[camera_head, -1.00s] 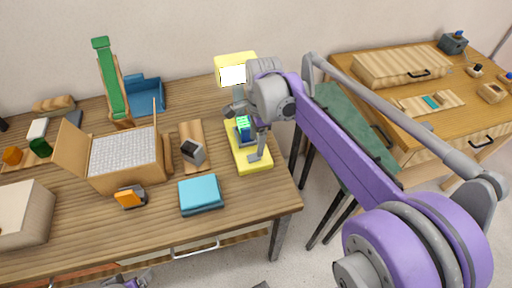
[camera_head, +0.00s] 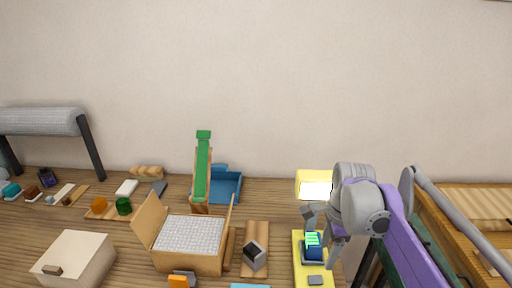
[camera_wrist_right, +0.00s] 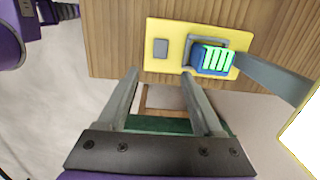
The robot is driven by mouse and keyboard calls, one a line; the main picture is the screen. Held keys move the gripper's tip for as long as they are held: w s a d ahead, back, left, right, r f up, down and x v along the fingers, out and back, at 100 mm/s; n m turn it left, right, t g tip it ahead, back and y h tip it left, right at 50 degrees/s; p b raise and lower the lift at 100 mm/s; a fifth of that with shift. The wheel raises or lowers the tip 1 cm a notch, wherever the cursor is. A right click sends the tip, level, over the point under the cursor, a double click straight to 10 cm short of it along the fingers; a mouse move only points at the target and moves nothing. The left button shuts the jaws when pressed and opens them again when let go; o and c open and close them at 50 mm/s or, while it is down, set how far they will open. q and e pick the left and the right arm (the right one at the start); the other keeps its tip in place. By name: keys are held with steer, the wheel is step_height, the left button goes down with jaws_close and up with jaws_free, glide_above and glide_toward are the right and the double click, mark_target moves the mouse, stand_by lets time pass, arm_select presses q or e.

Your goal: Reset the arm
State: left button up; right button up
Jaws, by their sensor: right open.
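My right gripper (camera_wrist_right: 160,74) is open and empty in the right wrist view, with its two fingers well apart. In the head view the right gripper (camera_head: 335,248) hangs beside the yellow lamp base (camera_head: 300,262). The base also shows in the right wrist view (camera_wrist_right: 158,66), beyond the fingertips and apart from them. My right arm's purple link comes in from the right of the head view. My left gripper is not in view.
A lit lamp head (camera_head: 315,188) is close to the right gripper. On the wooden table (camera_head: 110,225) stand an open box (camera_head: 185,262), a green ramp (camera_head: 202,170), a blue tray (camera_head: 228,188) and a pale box (camera_head: 75,260). A second desk (camera_head: 470,215) is at the right.

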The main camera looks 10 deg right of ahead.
steer(key=s+a+f+n+t+p, duration=0.1)
steer(key=s+a+f+n, duration=0.1)
steer(key=s+n, duration=0.3)
steer(key=s+a+f+n+t+p, duration=0.1)
steer(key=s+a+f+n+t, duration=0.1)
steer(key=n, duration=0.6)
steer(key=s+a+f+n+t+p, duration=0.1)
steer(key=s+a+f+n+t, duration=0.1)
steer(key=s+a+f+n, duration=0.2)
steer(key=shift+s+a+f+n+h, duration=0.15)
steer(key=shift+s+f+n, duration=0.3)
steer(key=shift+s+n, duration=0.5)
steer(key=shift+s+d+f+n+h, duration=0.1)
steer(key=shift+s+f+n+h, duration=0.25)
steer(key=shift+s+n, duration=0.55)
steer(key=shift+s, duration=0.15)
